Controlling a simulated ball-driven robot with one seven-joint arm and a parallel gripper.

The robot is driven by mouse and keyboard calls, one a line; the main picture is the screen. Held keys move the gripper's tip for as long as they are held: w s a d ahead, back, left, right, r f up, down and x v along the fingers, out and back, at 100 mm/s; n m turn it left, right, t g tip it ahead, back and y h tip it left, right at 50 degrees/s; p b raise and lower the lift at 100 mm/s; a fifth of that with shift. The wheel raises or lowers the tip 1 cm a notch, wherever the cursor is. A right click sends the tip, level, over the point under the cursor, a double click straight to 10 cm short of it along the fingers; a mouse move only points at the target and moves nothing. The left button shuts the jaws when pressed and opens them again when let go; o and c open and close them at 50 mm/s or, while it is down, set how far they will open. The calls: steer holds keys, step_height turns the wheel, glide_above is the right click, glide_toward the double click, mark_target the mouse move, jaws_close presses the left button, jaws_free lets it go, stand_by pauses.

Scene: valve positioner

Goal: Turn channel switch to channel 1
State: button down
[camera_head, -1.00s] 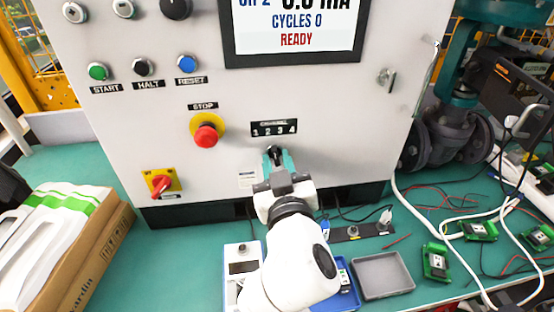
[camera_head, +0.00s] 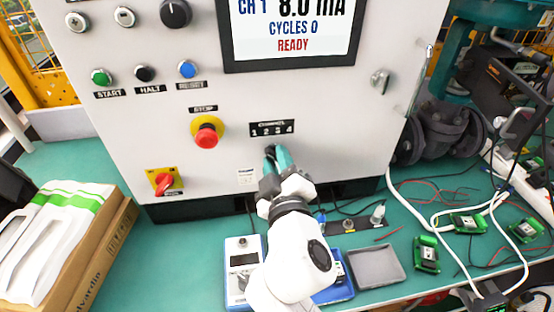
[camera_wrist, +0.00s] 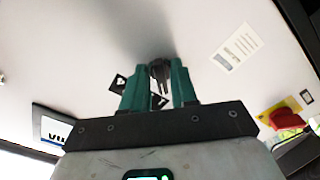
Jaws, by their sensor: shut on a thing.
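The channel switch is a small dark knob on the white cabinet front, under the label strip (camera_head: 271,128) marked 1 2 3 4. In the head view it is mostly hidden by my gripper (camera_head: 275,157). In the wrist view the dark knob (camera_wrist: 160,72) sits between the two green fingers of my gripper (camera_wrist: 157,85), which are shut on it. The screen (camera_head: 290,30) above reads CH 1, 8.0 mA, CYCLES 0 and READY.
A red stop button (camera_head: 207,135) on a yellow ring is left of the switch. A red-and-yellow rotary switch (camera_head: 165,181) is lower left. A grey tray (camera_head: 375,267), a handheld device (camera_head: 243,270) and green circuit boards (camera_head: 427,254) lie on the teal bench.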

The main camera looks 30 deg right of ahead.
stand_by(0.4)
steer(key=c, duration=1.2)
jaws_free()
steer(key=b+v, duration=0.2)
steer(key=v, duration=0.8)
steer(key=shift+s+a, duration=0.15)
steer(key=shift+s, duration=0.25)
